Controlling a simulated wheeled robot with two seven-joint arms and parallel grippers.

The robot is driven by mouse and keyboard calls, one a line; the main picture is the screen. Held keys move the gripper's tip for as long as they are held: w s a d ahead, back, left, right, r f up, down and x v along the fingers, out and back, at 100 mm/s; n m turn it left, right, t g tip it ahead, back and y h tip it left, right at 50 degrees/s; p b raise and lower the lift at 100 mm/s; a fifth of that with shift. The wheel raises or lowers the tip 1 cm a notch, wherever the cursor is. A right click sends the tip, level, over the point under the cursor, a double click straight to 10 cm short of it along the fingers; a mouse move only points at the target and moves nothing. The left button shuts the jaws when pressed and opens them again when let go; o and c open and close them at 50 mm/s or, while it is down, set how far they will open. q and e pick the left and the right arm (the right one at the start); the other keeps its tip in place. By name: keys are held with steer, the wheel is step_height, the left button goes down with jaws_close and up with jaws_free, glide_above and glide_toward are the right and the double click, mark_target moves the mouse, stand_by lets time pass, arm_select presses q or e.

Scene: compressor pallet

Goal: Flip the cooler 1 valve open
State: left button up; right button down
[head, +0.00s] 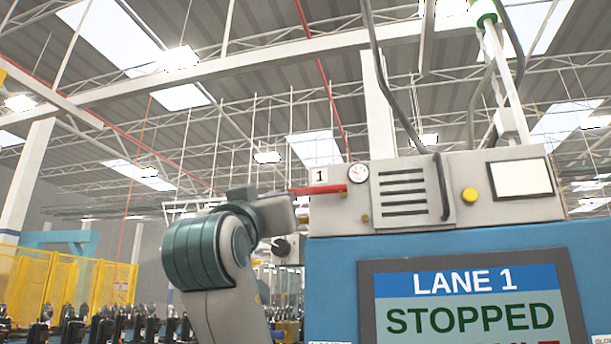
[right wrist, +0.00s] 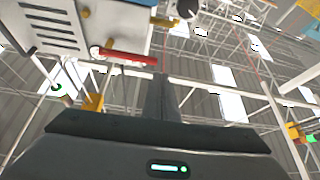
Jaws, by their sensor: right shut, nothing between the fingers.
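The cooler 1 valve shows as a red lever (head: 318,189) lying roughly level under the "1" label (head: 318,176) on the cooler's pale upper panel. The red lever also shows in the right wrist view (right wrist: 130,57). My right gripper (right wrist: 161,80) is shut and empty. Its fingertips are close to the lever's free end; I cannot tell whether they touch it. In the head view, my right arm's wrist is just left of the lever, and the fingers are not clearly visible. My left gripper is not in view.
A round gauge (head: 358,173), a vented plate (head: 403,198) and a yellow button (head: 469,195) are on the panel right of the lever. Below, a screen (head: 470,311) reads "LANE 1 STOPPED". A yellow fence (head: 60,287) stands far left. Open air lies left of the panel.

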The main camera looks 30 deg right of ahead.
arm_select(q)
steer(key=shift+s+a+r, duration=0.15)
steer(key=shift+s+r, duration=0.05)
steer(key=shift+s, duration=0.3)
arm_select(e)
steer(key=s+r+m+g+h, duration=0.1)
steer(key=s+r+m, duration=0.1)
steer(key=s, duration=0.3)
steer(key=shift+s+d+r+h, duration=0.2)
steer(key=shift+d+r+h, duration=0.15)
steer(key=shift+r, duration=0.55)
step_height(320, 180, up, 6)
steer(key=p, duration=0.8)
glide_above(318, 190)
steer(key=a, duration=0.3)
arm_select(q)
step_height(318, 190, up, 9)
steer(key=p, duration=0.1)
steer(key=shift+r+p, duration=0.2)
steer(key=shift+p, duration=0.2)
arm_select(e)
step_height(318, 190, down, 5)
steer(key=shift+d+r, duration=0.1)
steer(key=shift+d, duration=0.05)
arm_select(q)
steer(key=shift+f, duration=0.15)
